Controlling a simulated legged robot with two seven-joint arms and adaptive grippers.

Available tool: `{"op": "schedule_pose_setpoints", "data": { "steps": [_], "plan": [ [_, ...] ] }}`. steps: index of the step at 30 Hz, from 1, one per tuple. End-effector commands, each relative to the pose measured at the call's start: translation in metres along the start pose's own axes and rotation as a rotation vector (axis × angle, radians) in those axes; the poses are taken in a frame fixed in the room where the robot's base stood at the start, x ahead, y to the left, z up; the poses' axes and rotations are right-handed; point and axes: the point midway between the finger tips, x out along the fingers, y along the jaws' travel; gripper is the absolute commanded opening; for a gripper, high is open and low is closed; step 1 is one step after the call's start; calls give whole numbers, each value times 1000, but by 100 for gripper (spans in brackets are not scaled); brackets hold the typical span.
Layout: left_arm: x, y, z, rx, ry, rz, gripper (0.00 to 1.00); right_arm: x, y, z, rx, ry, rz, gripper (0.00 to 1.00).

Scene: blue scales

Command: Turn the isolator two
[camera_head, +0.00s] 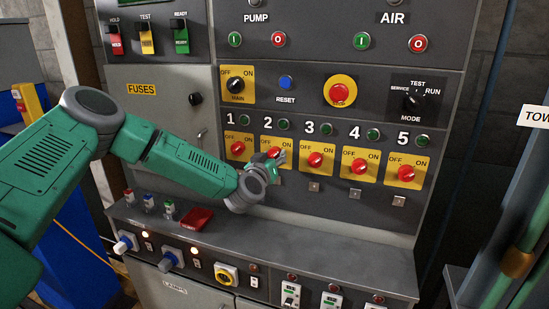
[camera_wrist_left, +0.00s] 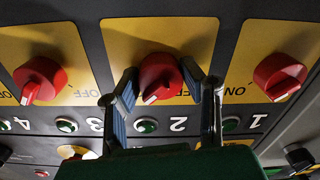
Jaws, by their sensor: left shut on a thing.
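Isolator two is a red rotary knob (camera_head: 273,152) on a yellow OFF/ON plate, second from the left in the row of isolators. In the left wrist view, which is upside down, its red knob (camera_wrist_left: 160,78) sits between my two fingers. My left gripper (camera_wrist_left: 163,85) is shut on this knob, with one finger on each side. In the head view my left gripper (camera_head: 276,160) reaches the panel and covers part of the plate. The knob's exact angle in the head view is hard to read. My right gripper is in neither view.
Isolator one (camera_head: 238,149) and isolator three (camera_head: 315,160) flank the gripper closely. Green indicators (camera_head: 284,125) sit above the row. A grey ledge (camera_head: 290,232) with a red block (camera_head: 196,218) runs below. The red emergency button (camera_head: 339,94) is higher up.

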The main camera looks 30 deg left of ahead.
Motion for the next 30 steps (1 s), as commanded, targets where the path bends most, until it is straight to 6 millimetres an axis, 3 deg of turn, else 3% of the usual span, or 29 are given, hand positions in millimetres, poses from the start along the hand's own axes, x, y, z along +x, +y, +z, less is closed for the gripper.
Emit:
{"op": "schedule_pose_setpoints", "data": {
  "steps": [11,30],
  "plan": [
    [0,0,1,-200,3,11,7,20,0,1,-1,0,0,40],
    [0,-2,2,-805,1,8,7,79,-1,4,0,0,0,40]
  ]
}}
